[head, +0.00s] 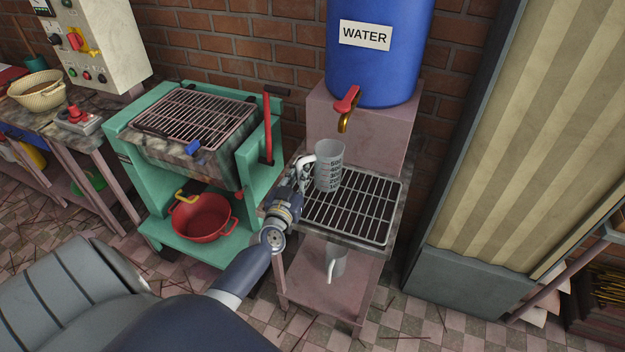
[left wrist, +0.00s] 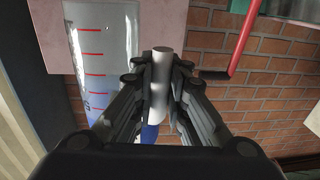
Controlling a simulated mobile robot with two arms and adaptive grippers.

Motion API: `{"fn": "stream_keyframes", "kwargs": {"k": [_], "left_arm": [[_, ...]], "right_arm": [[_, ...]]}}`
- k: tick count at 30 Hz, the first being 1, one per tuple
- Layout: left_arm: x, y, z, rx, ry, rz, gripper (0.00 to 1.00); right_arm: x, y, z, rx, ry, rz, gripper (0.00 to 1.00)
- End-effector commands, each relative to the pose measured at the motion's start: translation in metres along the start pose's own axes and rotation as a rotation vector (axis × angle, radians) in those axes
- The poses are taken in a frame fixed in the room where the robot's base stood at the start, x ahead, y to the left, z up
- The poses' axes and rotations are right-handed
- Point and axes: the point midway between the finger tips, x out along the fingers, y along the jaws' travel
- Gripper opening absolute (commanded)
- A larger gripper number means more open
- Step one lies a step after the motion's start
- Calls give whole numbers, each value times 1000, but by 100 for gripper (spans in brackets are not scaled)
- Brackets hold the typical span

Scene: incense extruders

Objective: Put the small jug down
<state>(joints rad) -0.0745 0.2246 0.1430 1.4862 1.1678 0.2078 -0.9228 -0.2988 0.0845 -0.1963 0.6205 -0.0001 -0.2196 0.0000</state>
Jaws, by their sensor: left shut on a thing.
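The small jug (head: 329,165), a pale translucent measuring jug with printed marks, is upright below the brass spout of the water tank. Its base is over the back left of the black grate (head: 352,208); I cannot tell if it touches the bars. My left gripper (head: 305,168) is at the jug's left side, shut on its handle. In the left wrist view the jug (left wrist: 105,45) fills the upper left, with red marks on its wall, and its white handle (left wrist: 160,75) is between the gripper fingers (left wrist: 161,85). My right gripper is not in view.
The blue water tank (head: 378,50) with a red tap (head: 347,99) stands on a pink block behind the grate. A green extruder frame (head: 262,150) with a red lever stands left. The grate's right side is clear.

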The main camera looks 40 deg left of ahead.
Motion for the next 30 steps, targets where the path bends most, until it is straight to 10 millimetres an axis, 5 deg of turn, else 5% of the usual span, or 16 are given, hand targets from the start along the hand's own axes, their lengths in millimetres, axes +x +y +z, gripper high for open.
{"fn": "stream_keyframes", "kwargs": {"k": [9,15,28,30], "left_arm": [[9,33,2,-3,1,1,0],[9,30,36,3,0,1,0],[8,30,42,0,0,-1,0],[8,30,41,0,0,0,23]], "right_arm": [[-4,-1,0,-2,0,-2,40],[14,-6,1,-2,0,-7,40],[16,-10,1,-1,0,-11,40],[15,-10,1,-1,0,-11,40]]}}
